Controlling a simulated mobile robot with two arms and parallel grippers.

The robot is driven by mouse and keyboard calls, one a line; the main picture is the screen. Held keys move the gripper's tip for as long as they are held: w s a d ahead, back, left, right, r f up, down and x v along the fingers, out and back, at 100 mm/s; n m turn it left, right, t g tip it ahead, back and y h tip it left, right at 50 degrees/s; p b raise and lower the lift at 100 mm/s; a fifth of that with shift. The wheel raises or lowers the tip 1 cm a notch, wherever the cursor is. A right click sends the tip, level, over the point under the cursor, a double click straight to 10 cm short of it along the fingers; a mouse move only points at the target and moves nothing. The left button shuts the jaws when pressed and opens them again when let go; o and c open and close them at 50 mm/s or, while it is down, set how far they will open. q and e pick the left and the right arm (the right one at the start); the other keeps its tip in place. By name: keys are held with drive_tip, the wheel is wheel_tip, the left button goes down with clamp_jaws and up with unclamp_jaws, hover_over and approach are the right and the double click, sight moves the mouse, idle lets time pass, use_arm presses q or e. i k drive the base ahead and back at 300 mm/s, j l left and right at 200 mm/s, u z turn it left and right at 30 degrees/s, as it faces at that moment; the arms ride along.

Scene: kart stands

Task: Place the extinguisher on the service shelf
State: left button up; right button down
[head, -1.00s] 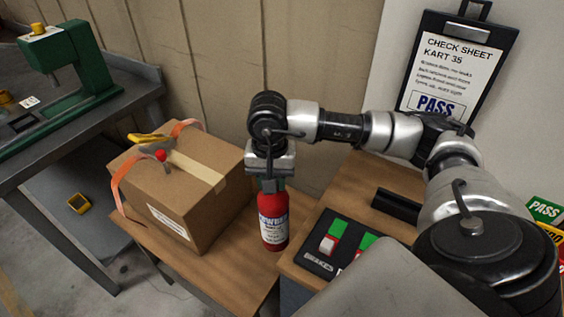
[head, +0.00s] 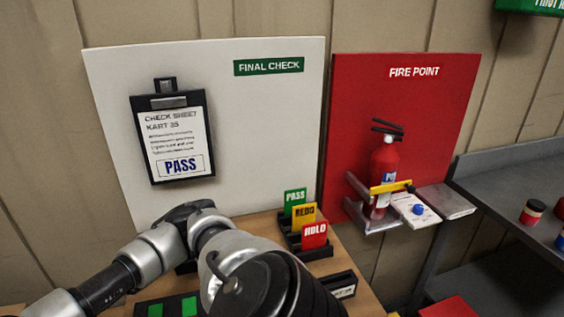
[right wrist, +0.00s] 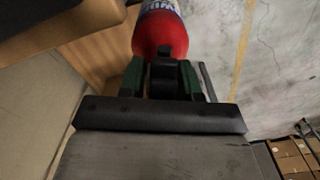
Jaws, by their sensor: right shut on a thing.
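In the right wrist view my right gripper (right wrist: 163,78) is shut on a red extinguisher (right wrist: 160,38) with a white and blue label. Its lower part is cut off by the frame's top edge. Another red extinguisher (head: 384,172) stands upright in a grey bracket at the red FIRE POINT board (head: 420,110), behind a yellow bar. A small grey shelf (head: 446,203) juts out to its right; I cannot tell whether this is the service shelf. My left gripper is not in view.
A white FINAL CHECK board (head: 265,120) bears a clipboard (head: 178,140). PASS, REDO and HOLD cards (head: 303,218) stand on the wooden table (head: 350,270). A grey bench (head: 510,180) with small cans (head: 532,212) is at the right.

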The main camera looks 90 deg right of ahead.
sight(446, 199)
drive_tip(key=k+j+z, duration=0.4)
drive_tip(key=k+z, duration=0.2)
drive_tip(key=k+l+z, duration=0.15)
drive_tip(key=l+z, duration=0.15)
drive_tip(key=k+l+z, duration=0.1)
drive_tip(key=l+z, duration=0.2)
drive_tip(key=l, duration=0.25)
drive_tip(key=k+l+z, duration=0.1)
drive_tip(key=l+z, duration=0.25)
drive_tip(key=i+l+z, duration=0.1)
drive_tip(key=l, duration=0.15)
drive_tip(key=i+l, duration=0.1)
drive_tip(key=l, duration=0.15)
drive_tip(key=z, duration=0.05)
